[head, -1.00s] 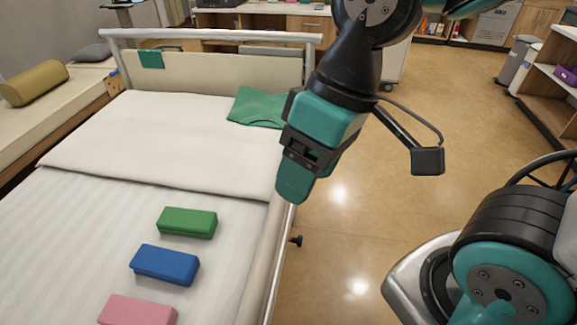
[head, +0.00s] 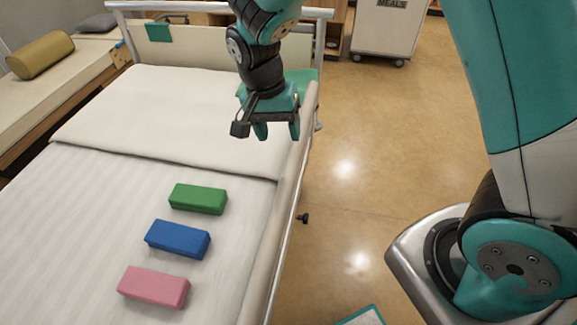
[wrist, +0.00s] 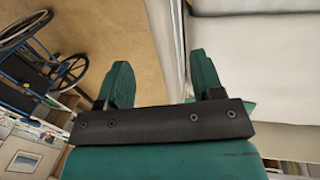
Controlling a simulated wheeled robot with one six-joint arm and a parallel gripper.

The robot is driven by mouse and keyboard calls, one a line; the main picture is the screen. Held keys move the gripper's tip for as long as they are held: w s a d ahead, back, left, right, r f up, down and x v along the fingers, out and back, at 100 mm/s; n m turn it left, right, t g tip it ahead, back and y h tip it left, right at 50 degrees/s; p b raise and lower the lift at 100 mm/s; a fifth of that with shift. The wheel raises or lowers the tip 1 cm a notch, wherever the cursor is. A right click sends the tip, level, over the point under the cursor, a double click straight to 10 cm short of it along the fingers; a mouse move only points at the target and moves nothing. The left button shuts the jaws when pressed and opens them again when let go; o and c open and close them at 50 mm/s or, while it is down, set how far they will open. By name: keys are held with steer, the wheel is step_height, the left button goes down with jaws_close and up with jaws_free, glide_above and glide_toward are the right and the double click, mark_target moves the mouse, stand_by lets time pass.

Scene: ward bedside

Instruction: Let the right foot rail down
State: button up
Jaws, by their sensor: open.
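The bed's right side rail (head: 277,225) is a long beige panel with a metal tube along its outer side. It stands along the mattress's right edge, and I cannot tell where its foot part begins. A small black knob (head: 302,218) sticks out from its outer side, over the floor. My gripper (head: 279,131) is open and empty, pointing down above the bed's right edge, farther up the bed than the knob. In the wrist view the two green fingers (wrist: 160,70) are spread apart, with the rail (wrist: 177,45) beyond them.
Green (head: 198,199), blue (head: 178,239) and pink (head: 154,286) blocks lie on the mattress. A meal cart (head: 391,30) stands at the back; a wheelchair (wrist: 40,65) shows in the wrist view.

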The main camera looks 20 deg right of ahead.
mark_target(288, 166)
steer(key=f, duration=0.3)
steer(key=s+d+f, duration=0.1)
steer(key=f, duration=0.7)
steer(key=shift+s+d+f+p, duration=0.1)
steer(key=shift+s+d+p, duration=0.05)
steer(key=shift+d+p, duration=0.25)
jaws_close()
